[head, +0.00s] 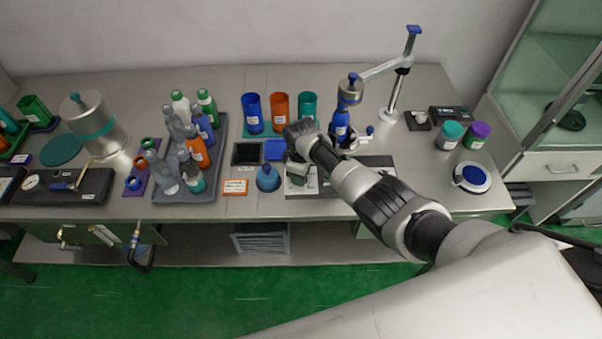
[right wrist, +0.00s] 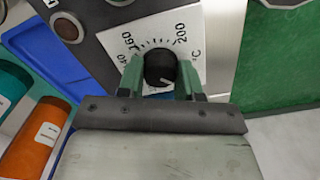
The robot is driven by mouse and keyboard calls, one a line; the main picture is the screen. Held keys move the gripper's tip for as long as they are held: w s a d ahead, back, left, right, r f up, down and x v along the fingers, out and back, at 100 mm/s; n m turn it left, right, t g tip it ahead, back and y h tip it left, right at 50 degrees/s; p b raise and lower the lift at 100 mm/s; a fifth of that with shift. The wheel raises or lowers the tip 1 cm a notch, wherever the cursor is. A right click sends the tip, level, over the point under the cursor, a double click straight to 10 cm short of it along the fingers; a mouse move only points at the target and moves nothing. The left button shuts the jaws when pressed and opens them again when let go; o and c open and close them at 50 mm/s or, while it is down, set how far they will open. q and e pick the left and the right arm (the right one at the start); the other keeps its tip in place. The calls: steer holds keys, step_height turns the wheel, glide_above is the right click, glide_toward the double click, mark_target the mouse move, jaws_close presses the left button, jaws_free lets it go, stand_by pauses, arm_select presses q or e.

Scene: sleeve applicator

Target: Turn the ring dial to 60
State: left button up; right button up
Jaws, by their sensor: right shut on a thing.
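In the right wrist view a round black knob (right wrist: 160,66) sits on a white dial plate (right wrist: 186,24) printed with numbers, among them 160 and 200, and a °C mark. A pale line shows on the knob's face, toward the lower right. My right gripper (right wrist: 160,80) has its green fingers on either side of the knob and is shut on it. In the head view my right gripper (head: 300,160) reaches over the white plate (head: 299,188) near the table's front edge and hides the knob. My left gripper is not in view.
The dial is on a dark panel (head: 375,172). Blue, orange (head: 280,110) and teal cups stand behind my gripper. A blue cone-topped piece (head: 267,178) is close on the left. A grey tray (head: 210,185) of bottles stands farther left. A jointed stand (head: 393,110) rises at the back right.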

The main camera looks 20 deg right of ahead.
steer(key=shift+n, duration=0.3)
steer(key=o, duration=0.9)
step_height(320, 180, up, 11)
steer(key=shift+f, duration=0.1)
steer(key=shift+s+f, duration=0.1)
stand_by(0.5)
